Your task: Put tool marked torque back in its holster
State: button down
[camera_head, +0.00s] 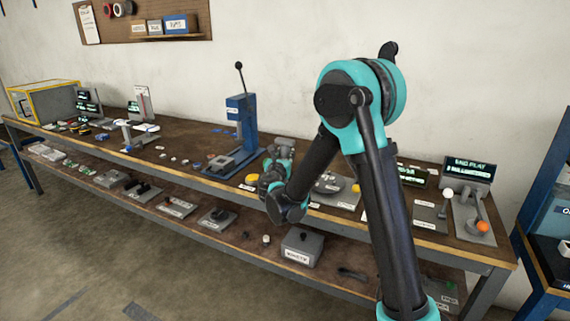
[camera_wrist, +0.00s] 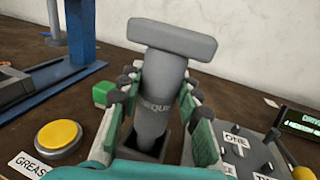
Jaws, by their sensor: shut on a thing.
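The grey tool (camera_wrist: 158,95) has a wide T-shaped top, and the letters "QUE" show on its shaft. My gripper (camera_wrist: 160,92) is shut on the shaft below the top, one finger on each side. The tool leans a little, its top to the right. Its lower end is at a dark square opening, the holster (camera_wrist: 165,150), between my fingers. How deep it sits cannot be told. In the head view my gripper (camera_head: 277,165) is over the bench, right of the blue press, too small to show the tool clearly.
A yellow button (camera_wrist: 58,134) with a "GREASE" label is at left. A grey plate (camera_wrist: 240,150) marked "ONE" and "TWO" is at right. A blue press (camera_head: 241,122) stands left of my gripper on the bench. A display (camera_head: 468,170) stands at the bench's right end.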

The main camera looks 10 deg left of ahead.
jog(key=shift+f, duration=1.9)
jog(key=c, duration=1.1)
grip_release()
jog(key=shift+f, duration=0.1)
jog(key=shift+o, duration=0.2)
jog(key=shift+s, duration=0.3)
jog(key=s+a, duration=0.1)
jog(key=s, duration=1)
jog(key=shift+s, duration=0.2)
